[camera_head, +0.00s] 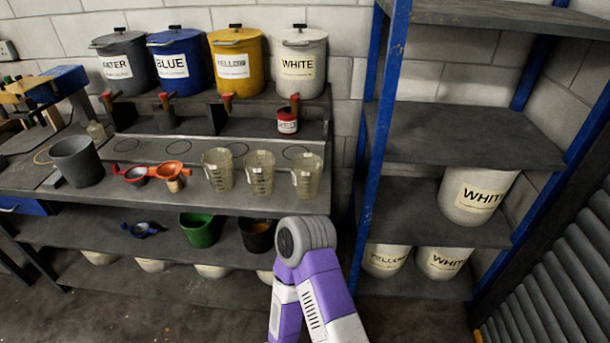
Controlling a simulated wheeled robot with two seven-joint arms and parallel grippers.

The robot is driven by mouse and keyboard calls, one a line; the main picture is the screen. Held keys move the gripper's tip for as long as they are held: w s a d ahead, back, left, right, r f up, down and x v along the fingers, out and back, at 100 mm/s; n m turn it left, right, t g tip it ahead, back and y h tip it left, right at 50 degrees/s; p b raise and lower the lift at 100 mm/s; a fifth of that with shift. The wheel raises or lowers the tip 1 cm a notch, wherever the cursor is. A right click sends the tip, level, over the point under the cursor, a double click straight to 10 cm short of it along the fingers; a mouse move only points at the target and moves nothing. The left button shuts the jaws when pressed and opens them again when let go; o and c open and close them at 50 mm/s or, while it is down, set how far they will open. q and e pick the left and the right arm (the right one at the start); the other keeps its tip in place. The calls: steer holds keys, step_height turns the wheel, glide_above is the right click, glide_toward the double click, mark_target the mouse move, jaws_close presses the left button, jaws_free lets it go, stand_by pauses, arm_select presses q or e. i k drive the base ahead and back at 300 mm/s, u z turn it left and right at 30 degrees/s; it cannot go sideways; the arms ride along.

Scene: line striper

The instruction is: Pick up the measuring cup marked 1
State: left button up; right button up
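Three clear, slightly tan measuring cups stand upright in a row near the front edge of the grey bench (115,200). They are the left cup (218,170), the middle cup (260,174) and the right cup (307,177). Any numbers on them are too small to read, so I cannot tell which is marked 1. One of my arms, purple and white, rises bent at the bottom middle, its grey joint below and in front of the right cup. Neither of my grippers shows.
An orange strainer (172,171) and a dark grey bucket (77,161) stand left of the cups. Lidded buckets, including a blue one (176,65), line the upper ledge above taps. A blue-posted shelf rack (380,130) stands close on the right.

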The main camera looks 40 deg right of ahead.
mark_target(259, 165)
steer(key=k, duration=0.6)
steer(key=z, duration=0.65)
steer(key=i, duration=0.75)
steer(key=z, duration=0.35)
